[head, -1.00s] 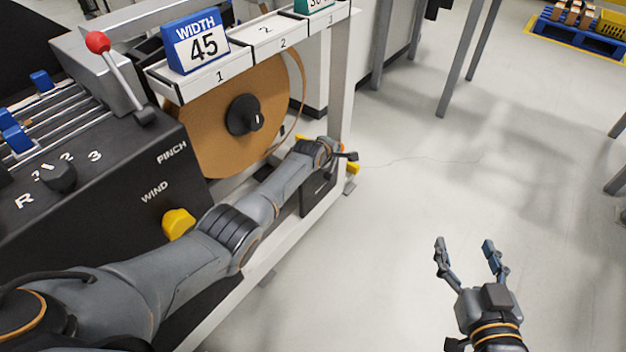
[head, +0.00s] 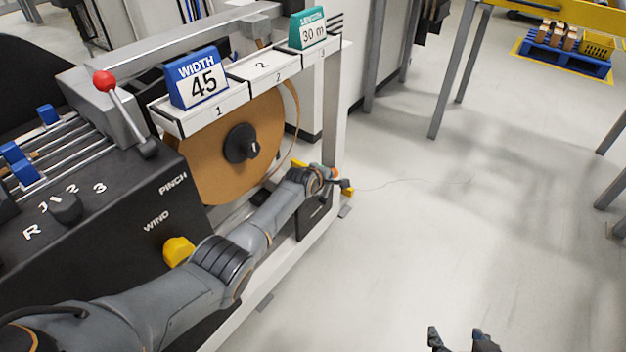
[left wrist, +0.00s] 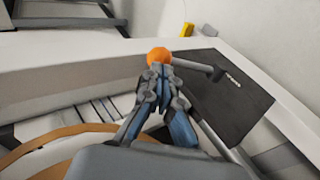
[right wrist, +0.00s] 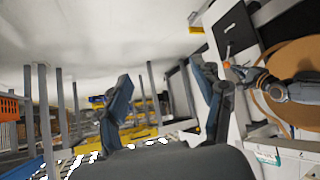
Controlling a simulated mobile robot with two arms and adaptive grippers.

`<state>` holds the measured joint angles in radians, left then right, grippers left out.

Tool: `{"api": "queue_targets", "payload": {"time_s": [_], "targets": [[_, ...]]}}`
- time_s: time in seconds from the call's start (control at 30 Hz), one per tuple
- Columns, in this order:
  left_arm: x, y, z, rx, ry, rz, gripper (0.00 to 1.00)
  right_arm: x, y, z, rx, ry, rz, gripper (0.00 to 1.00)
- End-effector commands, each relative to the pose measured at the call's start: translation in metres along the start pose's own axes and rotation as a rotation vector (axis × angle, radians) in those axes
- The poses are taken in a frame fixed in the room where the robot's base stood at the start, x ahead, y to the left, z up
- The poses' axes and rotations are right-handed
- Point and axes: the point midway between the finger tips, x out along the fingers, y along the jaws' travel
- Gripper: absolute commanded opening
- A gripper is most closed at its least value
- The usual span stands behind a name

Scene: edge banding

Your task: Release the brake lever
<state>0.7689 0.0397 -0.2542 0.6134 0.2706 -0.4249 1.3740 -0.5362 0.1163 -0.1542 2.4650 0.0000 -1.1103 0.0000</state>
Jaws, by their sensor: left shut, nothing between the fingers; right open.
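A lever with an orange ball knob (left wrist: 159,56) stands at a dark labelled plate (left wrist: 228,84) on the machine's frame; the label is too blurred to read. My left gripper (left wrist: 158,72) is shut and empty, its fingertips right at the knob. I cannot tell whether they touch it. In the head view my left gripper (head: 340,184) is at the low far end of the frame, and my left arm hides part of it. My right gripper (right wrist: 165,88) is open and empty, away from the machine; in the head view only its fingertips (head: 455,338) show at the bottom edge.
A brown banding roll (head: 205,165) hangs behind my left arm. A red-knobbed lever (head: 105,82) and a yellow knob (head: 178,250) are on the machine. A WIDTH 45 sign (head: 197,76) stands on the shelf.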

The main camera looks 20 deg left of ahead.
Motion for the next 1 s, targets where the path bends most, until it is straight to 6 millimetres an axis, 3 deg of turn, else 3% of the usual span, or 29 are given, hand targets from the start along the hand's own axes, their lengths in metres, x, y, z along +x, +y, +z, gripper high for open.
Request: {"api": "queue_targets", "payload": {"time_s": [0.33,0.5,0.7,1.0], "targets": [[-0.011,0.006,-0.004,0.001,0.0,-0.002,0.0,-0.032,0.009,0.072,0.01,-0.371,0.02,0.68],[-0.041,0.008,-0.004,0.0,-0.001,-0.001,0.0,-0.068,0.012,0.078,0.015,-0.505,0.026,0.68],[-0.051,0.004,-0.003,0.0,-0.001,-0.002,0.0,-0.028,0.011,0.102,0.014,-0.526,0.022,0.68],[-0.075,0.002,-0.003,0.0,-0.001,-0.002,0.0,0.016,0.009,0.14,0.011,-0.554,0.015,0.68]]}}
